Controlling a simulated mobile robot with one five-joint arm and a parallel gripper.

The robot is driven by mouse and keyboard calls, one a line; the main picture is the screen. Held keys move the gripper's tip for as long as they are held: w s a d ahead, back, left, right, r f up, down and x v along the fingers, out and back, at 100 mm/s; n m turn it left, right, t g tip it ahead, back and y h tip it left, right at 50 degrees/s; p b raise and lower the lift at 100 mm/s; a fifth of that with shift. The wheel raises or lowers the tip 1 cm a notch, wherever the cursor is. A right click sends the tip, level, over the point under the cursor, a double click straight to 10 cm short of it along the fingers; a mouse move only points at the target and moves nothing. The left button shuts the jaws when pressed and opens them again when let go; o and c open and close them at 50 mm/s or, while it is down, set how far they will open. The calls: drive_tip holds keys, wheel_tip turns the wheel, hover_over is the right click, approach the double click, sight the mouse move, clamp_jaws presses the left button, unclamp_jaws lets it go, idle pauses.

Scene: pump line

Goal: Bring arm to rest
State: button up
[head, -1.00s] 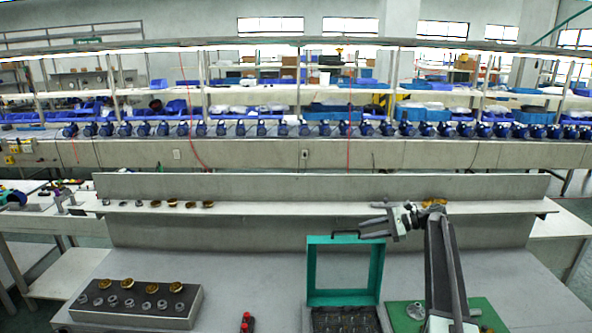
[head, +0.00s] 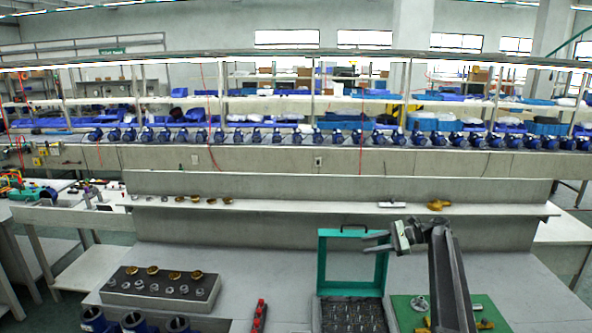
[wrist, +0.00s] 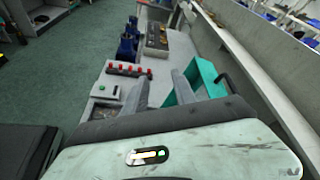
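My gripper (head: 376,242) is at the end of my raised arm, above the workbench and beside the upright lid of a teal case (head: 322,262), at the right of the head view. Its two fingers are spread apart with nothing between them. In the wrist view the fingers of my gripper (wrist: 190,88) point out over the bench, with part of the teal case (wrist: 206,76) beyond them.
A grey block (head: 160,300) with brass and steel fittings stands at the left. Blue pump bodies (head: 135,322) and a red-topped rack (head: 258,316) are at the front. A green mat (head: 405,312) lies at the right. A shelf (head: 300,207) holds small parts.

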drive_tip(key=s+a+f+n+g+h+b, duration=0.1)
drive_tip(key=s+a+f, duration=0.15)
drive_tip(key=a, duration=0.35)
drive_tip(key=s+a+f+n+g+b, duration=0.1)
drive_tip(key=s+a+f, duration=0.1)
drive_tip(key=s+a, duration=0.35)
drive_tip(key=s+a+f+n+g+h+b, duration=0.1)
drive_tip(key=s+a+f+n+h, duration=0.1)
drive_tip(key=s+a+f, duration=0.3)
drive_tip(key=s+a+f+n+h, duration=0.1)
drive_tip(key=s+a+f+h, duration=0.2)
drive_tip(key=s, duration=0.4)
drive_tip(key=s+d+f+n+h, duration=0.2)
drive_tip(key=s+f+n+h, duration=0.25)
drive_tip(key=s, duration=0.45)
drive_tip(key=s+d+f+n+h, duration=0.2)
drive_tip(key=s+d+n+h, duration=0.1)
drive_tip(key=d, duration=0.5)
drive_tip(key=shift+s+d+n+t+b, duration=0.3)
drive_tip(key=shift+s+n, duration=0.15)
drive_tip(key=shift+n, duration=0.6)
